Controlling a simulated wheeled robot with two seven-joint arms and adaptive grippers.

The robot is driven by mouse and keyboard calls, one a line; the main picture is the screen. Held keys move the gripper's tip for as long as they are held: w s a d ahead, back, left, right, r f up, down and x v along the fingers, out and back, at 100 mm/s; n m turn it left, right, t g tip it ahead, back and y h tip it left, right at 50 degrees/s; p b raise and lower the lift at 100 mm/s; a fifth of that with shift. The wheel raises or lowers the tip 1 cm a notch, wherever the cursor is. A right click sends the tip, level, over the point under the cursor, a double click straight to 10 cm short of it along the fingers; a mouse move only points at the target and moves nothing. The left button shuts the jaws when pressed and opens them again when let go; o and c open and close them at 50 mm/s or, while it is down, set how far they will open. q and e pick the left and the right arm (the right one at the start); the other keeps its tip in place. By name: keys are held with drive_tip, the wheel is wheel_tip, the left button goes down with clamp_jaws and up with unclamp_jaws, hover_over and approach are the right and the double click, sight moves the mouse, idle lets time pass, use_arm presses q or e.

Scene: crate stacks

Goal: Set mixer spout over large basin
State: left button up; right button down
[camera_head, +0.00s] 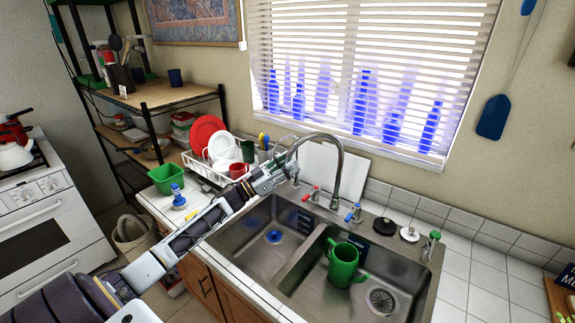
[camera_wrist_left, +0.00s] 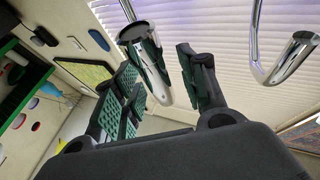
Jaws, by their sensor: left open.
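The chrome mixer spout (camera_head: 340,160) arches up from behind the sink, and its free end comes down on the left, above the back of the left basin (camera_head: 232,222). My left gripper (camera_head: 281,170) is at that free end, with its jaws open. In the left wrist view, a shiny cylindrical part (camera_wrist_left: 157,72) lies between the spread fingers of the gripper (camera_wrist_left: 168,85); contact cannot be told. The right basin (camera_head: 400,272) looks the larger and holds a green two-handled mug (camera_head: 344,262). My right gripper is out of view.
Taps with red (camera_head: 315,193) and blue (camera_head: 354,212) tops stand behind the sink. A dish rack (camera_head: 205,172) with plates and a red mug (camera_head: 238,170) is close to my left gripper. A window with blinds (camera_head: 350,60) is behind. A curved chrome pipe (camera_wrist_left: 275,75) shows right of the fingers.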

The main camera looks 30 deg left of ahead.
use_arm(q)
drive_tip(key=shift+c, duration=0.4)
clamp_jaws()
drive_tip(key=shift+d, duration=0.1)
